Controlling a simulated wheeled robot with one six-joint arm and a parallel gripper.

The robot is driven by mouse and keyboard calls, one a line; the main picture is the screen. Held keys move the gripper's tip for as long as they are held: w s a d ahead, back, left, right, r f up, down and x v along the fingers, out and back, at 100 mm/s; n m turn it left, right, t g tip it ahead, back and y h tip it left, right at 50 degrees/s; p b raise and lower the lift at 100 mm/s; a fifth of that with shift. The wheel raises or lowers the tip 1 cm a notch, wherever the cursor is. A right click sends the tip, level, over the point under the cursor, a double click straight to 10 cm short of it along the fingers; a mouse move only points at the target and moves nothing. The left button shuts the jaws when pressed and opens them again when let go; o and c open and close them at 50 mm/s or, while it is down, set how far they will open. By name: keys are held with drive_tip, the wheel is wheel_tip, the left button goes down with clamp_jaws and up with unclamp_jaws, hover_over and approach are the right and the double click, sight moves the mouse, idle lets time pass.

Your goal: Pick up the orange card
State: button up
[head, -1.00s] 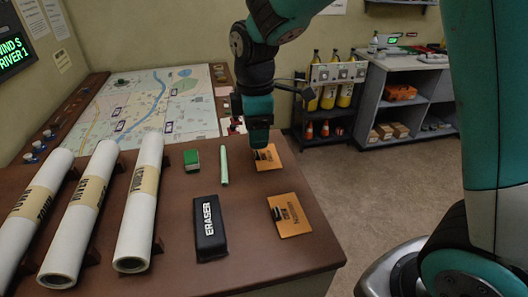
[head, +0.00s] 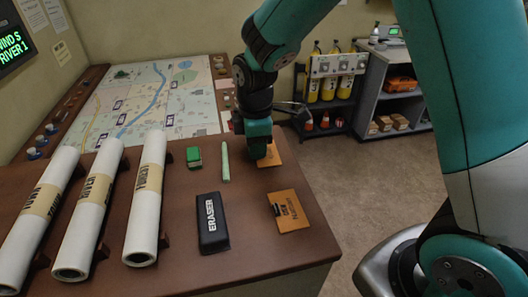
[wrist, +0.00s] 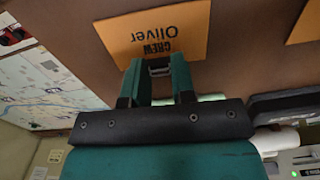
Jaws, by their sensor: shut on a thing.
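An orange card (head: 272,152) lies at the far right of the brown desk, under my gripper (head: 258,157). In the wrist view this card (wrist: 180,30) reads "CREW Oliver", upside down. My gripper's fingers (wrist: 159,70) are closed on a small dark piece at the card's near edge. I cannot tell whether the card is off the desk. A second orange card (head: 289,211) with a dark clip and "CREW" print lies nearer the desk's right front corner. Its edge also shows in the wrist view (wrist: 306,22).
A black eraser (head: 212,224), a pale green stick (head: 225,162) and a small green block (head: 194,157) lie left of the cards. Several white rolls (head: 145,203) lie further left. A map (head: 150,100) covers the back. Grey shelves (head: 390,95) stand beyond the desk.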

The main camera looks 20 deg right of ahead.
wheel_tip(320, 180, up, 20)
drive_tip(key=b, duration=0.4)
idle(0.3)
drive_tip(key=shift+s+f, duration=0.1)
